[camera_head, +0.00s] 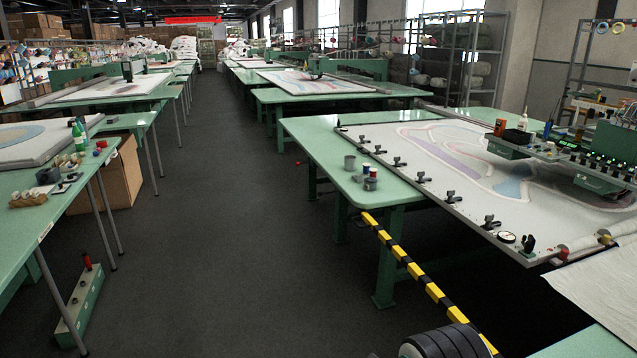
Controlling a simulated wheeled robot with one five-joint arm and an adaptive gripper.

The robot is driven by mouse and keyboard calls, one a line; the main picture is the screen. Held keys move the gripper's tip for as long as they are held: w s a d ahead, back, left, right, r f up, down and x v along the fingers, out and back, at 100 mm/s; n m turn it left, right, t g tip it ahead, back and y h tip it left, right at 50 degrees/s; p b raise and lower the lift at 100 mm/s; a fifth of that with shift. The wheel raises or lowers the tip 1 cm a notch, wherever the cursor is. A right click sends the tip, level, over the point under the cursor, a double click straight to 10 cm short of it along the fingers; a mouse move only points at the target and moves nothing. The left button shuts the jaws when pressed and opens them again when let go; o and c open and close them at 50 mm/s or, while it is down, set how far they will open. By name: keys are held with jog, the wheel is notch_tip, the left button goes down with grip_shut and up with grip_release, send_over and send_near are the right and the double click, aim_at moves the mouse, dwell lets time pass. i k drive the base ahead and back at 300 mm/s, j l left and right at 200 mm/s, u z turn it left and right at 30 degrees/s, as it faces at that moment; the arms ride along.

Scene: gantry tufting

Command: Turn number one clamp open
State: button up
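Several black clamps sit in a row along the near left edge of the white tufting frame (465,222) on the right green table. The nearest clamp (528,244) is at the frame's front corner, beside a round dial gauge (507,237). Farther along the edge are a clamp (490,222), another clamp (452,197), a clamp (422,177) and smaller ones up to the far clamp (364,139). No numbers are readable, so I cannot tell which is number one. Whether each clamp is open or closed is too small to tell. My gripper is not in view.
Cups (370,182) stand on the right green table (330,165). White cloth (600,285) hangs at the lower right. The left table (20,225) borders a clear dark aisle (230,220).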

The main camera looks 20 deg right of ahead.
aim_at(488, 218)
jog(key=i+z, duration=0.35)
jog(key=i, duration=0.45)
jog(key=i+j+z, duration=0.15)
jog(key=i+z, duration=0.15)
jog(key=i, duration=0.55)
jog(key=i+l+u, duration=0.2)
jog(key=i, duration=0.25)
jog(key=i+l+u, duration=0.2)
jog(key=i, duration=0.25)
jog(key=i+l+u, duration=0.2)
jog(key=i, duration=0.25)
jog(key=l, duration=0.1)
